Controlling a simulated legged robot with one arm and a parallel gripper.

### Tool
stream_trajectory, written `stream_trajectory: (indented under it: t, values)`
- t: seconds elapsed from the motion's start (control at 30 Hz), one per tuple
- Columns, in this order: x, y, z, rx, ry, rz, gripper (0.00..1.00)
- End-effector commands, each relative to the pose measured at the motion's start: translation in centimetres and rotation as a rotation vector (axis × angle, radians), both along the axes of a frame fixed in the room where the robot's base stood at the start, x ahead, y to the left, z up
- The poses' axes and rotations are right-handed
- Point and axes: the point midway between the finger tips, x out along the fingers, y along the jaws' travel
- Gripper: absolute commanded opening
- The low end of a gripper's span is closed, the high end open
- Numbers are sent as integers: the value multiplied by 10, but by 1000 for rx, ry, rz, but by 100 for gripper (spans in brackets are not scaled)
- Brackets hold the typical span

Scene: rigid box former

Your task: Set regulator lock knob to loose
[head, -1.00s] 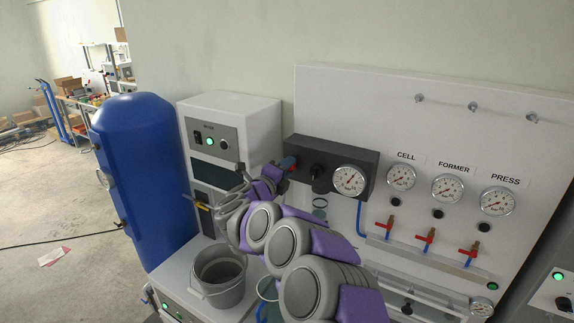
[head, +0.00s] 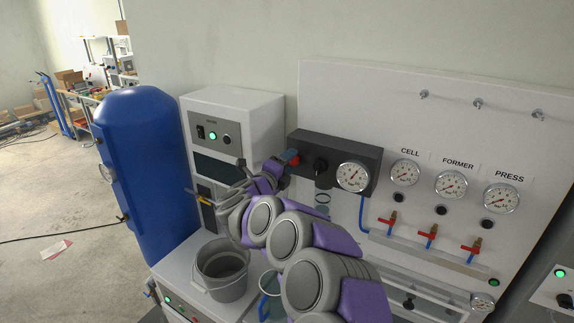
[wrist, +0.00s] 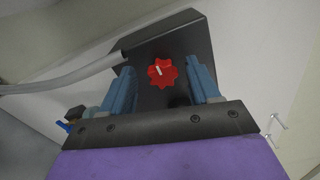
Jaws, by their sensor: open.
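A red lobed knob (wrist: 163,72) with a white mark sits on the side face of the dark regulator box (wrist: 150,38) in the wrist view. In the head view the knob (head: 291,157) shows as a small red spot at the left end of the box (head: 345,148). My gripper (wrist: 166,76) is open, with one blue finger to each side of the knob in the wrist view. I cannot tell whether the fingers touch it. In the head view my arm partly hides the area beside the knob. No label for the knob's setting is readable.
A black knob (head: 321,165) and a gauge (head: 353,176) are on the box front. A grey hose (wrist: 70,84) runs to the box. A white cabinet (head: 236,108), a grey bucket (head: 221,265) and a blue tank (head: 145,165) stand left; gauges and red valves are on the right panel.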

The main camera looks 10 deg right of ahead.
Motion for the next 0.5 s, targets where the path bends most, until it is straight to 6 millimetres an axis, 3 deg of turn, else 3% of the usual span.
stream_trajectory:
  t: [0.27,0.5]
  values:
    - [-9,7,-1,2,2,2,61]
    - [-45,40,0,1,1,4,61]
